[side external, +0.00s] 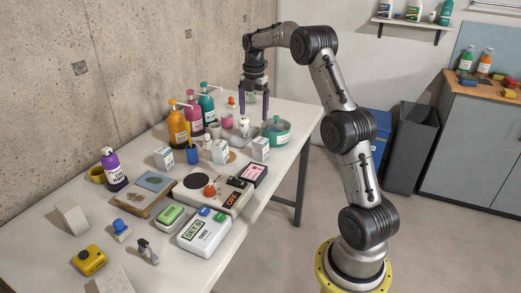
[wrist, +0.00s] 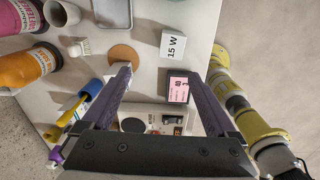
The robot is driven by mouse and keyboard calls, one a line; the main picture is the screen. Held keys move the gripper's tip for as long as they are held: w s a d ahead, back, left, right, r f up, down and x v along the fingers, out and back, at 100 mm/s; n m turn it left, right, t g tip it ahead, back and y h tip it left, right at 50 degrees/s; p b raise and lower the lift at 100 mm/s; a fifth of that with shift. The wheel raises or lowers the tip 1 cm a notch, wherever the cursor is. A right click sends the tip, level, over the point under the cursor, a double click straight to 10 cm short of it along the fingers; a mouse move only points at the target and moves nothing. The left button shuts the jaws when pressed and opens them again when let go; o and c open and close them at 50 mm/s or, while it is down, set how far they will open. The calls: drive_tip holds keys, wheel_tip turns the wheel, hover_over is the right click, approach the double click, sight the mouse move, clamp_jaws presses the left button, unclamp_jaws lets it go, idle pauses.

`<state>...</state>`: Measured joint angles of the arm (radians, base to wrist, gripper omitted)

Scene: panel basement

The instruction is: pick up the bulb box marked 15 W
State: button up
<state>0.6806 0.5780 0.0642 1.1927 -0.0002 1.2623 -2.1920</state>
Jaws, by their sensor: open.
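The white bulb box marked 15 W (wrist: 173,46) stands on the table in the wrist view, its label facing up in the picture. It appears to be the white box (side external: 260,149) near the table's right edge in the side view, though its print is too small to read there. My gripper (side external: 254,114) is open and empty, pointing down above the far part of the table. In the wrist view the box lies ahead of the space between my open fingertips (wrist: 168,74), apart from them.
Two similar white boxes (side external: 220,151) (side external: 164,157) stand to the left. A pink-screened device (wrist: 180,87) is close to the marked box, a cork coaster (wrist: 124,55) beside it. A green pot (side external: 276,131) stands just behind. Tall bottles (side external: 179,124) line the wall side.

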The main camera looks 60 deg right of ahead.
sight(261, 139)
drive_tip(key=f, duration=0.1)
drive_tip(key=s+d+f, duration=0.1)
drive_tip(key=d+f, duration=0.1)
drive_tip(key=shift+s+m, duration=0.3)
drive_tip(key=shift+s, duration=0.05)
wheel_tip(261, 139, down, 7)
drive_tip(key=shift+a+r, duration=0.1)
drive_tip(key=shift+r, duration=0.05)
drive_tip(key=shift+s+a+f, duration=0.1)
drive_tip(key=shift+a+f, duration=0.05)
drive_tip(key=shift+f, duration=3.1)
drive_tip(key=shift+c, duration=0.3)
drive_tip(key=c, duration=1.4)
drive_tip(key=shift+r, duration=0.1)
